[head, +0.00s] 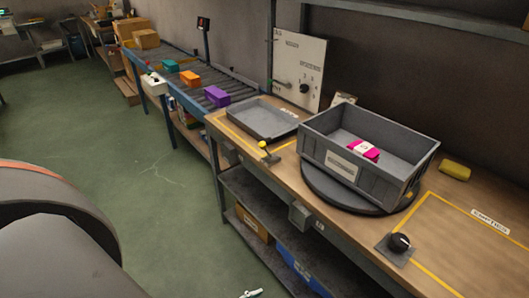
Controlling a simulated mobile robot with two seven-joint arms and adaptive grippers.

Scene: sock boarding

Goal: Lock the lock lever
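I cannot tell for certain which part is the lock lever. A small lever with a yellow ball end (263,145) sits at the workbench's front edge, beside a shallow grey tray (238,124). A round black knob (400,242) stands on a small grey plate at the bench's front right. A panel (299,62) at the back carries a thin handle with a green tip (285,84) and a black dial (304,88). The settings of these parts are too small to read. Neither gripper is in view; only dark parts of my own body show at the lower left.
A grey bin (328,171) with a pink packet (363,150) stands on a dark round turntable (345,198). A yellow block (454,171) lies at the right. A roller conveyor (185,87) carries coloured boxes behind. The green floor (150,190) left of the bench is mostly clear.

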